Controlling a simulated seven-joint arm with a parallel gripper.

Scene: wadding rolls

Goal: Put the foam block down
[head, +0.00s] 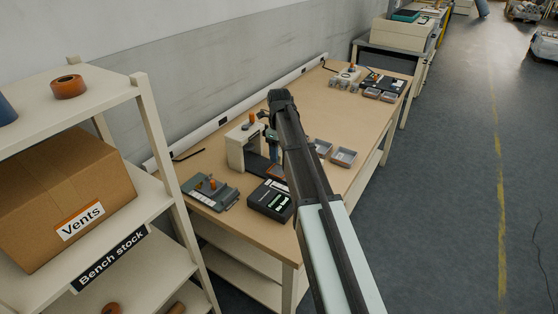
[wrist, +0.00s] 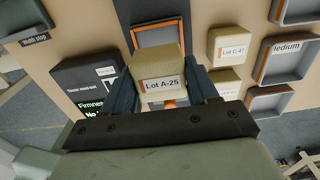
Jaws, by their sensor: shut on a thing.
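In the wrist view, my gripper (wrist: 162,85) is shut on a yellowish foam block (wrist: 158,57) labelled "Lot A-25", with one blue-grey finger on each side of it. A grey tray with an orange edge (wrist: 157,32) shows beyond the block. The block covers much of that area, and I cannot tell whether it touches the surface below. In the head view, my gripper (head: 272,146) is over the bench, beside a cream stand (head: 236,152); the held block cannot be made out there.
Two similar blocks, one labelled "Lot C" (wrist: 229,43) and one below it (wrist: 226,82), lie right of my gripper. A "Medium" tray (wrist: 283,62) stands further right. A black "Firmness" box (wrist: 88,78) is left.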

